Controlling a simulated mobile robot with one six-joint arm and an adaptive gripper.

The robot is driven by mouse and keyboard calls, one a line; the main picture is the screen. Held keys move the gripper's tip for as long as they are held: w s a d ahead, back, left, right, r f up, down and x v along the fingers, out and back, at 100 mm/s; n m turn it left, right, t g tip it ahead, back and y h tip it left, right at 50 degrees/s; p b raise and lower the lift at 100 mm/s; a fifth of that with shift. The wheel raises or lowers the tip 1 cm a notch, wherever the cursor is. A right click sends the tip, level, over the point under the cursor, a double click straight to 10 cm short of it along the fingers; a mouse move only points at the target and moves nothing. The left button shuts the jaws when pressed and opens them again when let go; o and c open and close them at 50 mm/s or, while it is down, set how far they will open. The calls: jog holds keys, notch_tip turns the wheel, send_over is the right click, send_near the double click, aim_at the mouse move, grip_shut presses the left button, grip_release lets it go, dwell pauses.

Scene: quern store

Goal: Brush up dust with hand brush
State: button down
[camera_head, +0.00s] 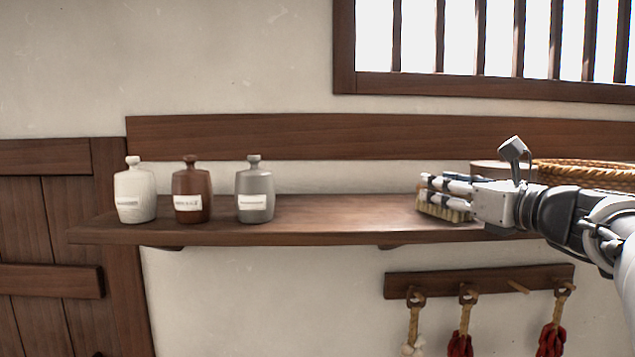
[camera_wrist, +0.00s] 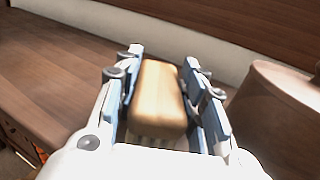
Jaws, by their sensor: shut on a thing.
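The hand brush (camera_head: 443,206) has a pale wooden back and light bristles pointing down. My gripper (camera_head: 447,190) is shut on it at the right part of the wooden shelf (camera_head: 330,217). In the wrist view the block-shaped back of the brush (camera_wrist: 158,98) sits between the two fingers of my gripper (camera_wrist: 158,75). The bristles are close to the shelf top; I cannot tell whether they touch it. I cannot make out any dust on the shelf.
Three labelled bottles, white (camera_head: 135,193), brown (camera_head: 192,193) and grey (camera_head: 254,193), stand on the left of the shelf. A round wooden container (camera_head: 490,168) and a wicker basket (camera_head: 590,173) are behind my arm. The shelf middle is clear. A peg rail (camera_head: 440,283) hangs below.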

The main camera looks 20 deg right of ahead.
dwell(0.3)
notch_tip(320, 180, up, 3)
jog(key=p, duration=0.3)
jog(key=shift+r, duration=0.1)
dwell(0.4)
